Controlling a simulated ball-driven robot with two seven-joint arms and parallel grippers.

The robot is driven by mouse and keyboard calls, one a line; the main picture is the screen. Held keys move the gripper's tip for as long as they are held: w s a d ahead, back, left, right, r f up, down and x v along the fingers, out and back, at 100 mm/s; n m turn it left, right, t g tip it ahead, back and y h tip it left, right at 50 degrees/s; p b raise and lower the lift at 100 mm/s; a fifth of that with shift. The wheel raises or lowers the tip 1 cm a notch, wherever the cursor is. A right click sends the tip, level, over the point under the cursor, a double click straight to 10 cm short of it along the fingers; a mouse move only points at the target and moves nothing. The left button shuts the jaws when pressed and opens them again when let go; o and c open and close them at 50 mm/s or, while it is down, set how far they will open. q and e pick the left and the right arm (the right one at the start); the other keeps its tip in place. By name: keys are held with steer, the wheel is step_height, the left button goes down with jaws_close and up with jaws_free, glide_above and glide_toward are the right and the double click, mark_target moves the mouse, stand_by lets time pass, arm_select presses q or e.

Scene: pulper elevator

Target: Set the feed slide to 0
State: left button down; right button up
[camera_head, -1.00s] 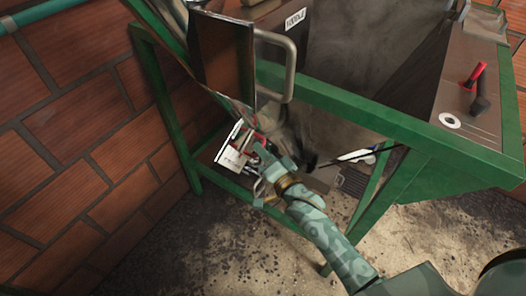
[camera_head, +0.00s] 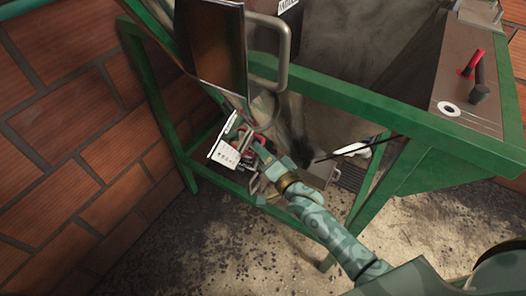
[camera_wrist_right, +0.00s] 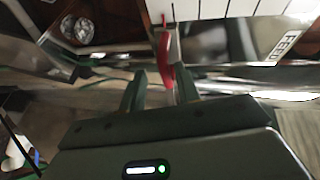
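The feed slide shows a white marked plate (camera_head: 226,149) low on the machine, at the left under the metal chute. A red handle (camera_head: 250,137) is beside it, partly hidden by my right gripper (camera_head: 259,165). In the right wrist view the red handle (camera_wrist_right: 167,52) is upright, its lower end between the two spread fingertips of my right gripper (camera_wrist_right: 162,88). The fingers look apart, with gaps beside the handle. The plate's white scale (camera_wrist_right: 225,8) with dark lines is at the top; I cannot read the slide's setting. My left gripper is not in view.
A metal chute (camera_head: 222,45) with a grey bar handle (camera_head: 284,62) hangs just above my right gripper. A green frame (camera_head: 350,100) surrounds the machine. A red lever (camera_head: 473,63) stands on the right-hand panel. A brick wall (camera_head: 60,120) is at the left.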

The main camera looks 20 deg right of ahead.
steer(key=shift+r, duration=0.1)
steer(key=p+v, duration=0.3)
steer(key=v, duration=1.3)
steer(key=shift+s+p, duration=0.25)
steer(key=shift+p, duration=0.05)
steer(key=shift+a, duration=0.1)
